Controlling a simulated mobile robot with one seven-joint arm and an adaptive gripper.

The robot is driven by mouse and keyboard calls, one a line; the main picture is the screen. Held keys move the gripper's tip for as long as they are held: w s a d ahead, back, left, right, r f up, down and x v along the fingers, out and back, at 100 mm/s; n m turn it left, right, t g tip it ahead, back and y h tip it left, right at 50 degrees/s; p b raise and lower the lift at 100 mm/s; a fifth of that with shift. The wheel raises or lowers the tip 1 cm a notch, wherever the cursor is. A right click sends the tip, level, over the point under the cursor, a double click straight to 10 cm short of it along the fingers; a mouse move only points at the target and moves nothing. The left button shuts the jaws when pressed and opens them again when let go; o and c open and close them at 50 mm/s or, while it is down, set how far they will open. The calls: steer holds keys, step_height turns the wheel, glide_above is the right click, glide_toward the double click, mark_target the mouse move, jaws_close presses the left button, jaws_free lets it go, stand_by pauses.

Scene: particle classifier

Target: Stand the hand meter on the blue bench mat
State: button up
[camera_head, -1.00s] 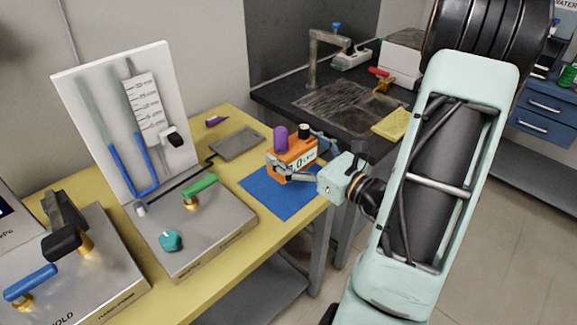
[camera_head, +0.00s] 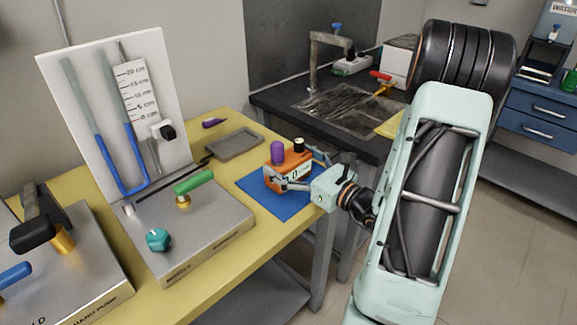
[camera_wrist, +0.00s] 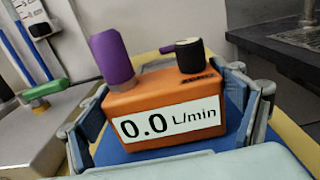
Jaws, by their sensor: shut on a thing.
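The hand meter (camera_head: 288,167) is an orange box with a purple knob, a black knob and a white display. It is upright over the blue bench mat (camera_head: 261,200), at or very near its surface; I cannot tell whether it touches. My gripper (camera_head: 290,178) is shut on the meter from its front, one finger along each side. In the wrist view the meter (camera_wrist: 160,105) reads 0.0 L/min and is slightly tilted in the picture. The mat (camera_wrist: 120,155) shows below it there, between the fingers of my gripper (camera_wrist: 165,115).
A manometer board (camera_head: 110,110) and a metal base (camera_head: 190,235) with a green lever and teal knob stand left of the mat. A grey tray (camera_head: 234,144) lies behind it. A dark sink counter (camera_head: 285,97) is beyond. The yellow bench ends right of the mat.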

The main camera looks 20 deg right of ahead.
steer(key=shift+r, duration=0.15)
steer(key=shift+f, duration=0.25)
steer(key=o, duration=1.4)
steer(key=shift+r, duration=0.2)
steer(key=p+v, duration=0.1)
steer(key=v, duration=1.1)
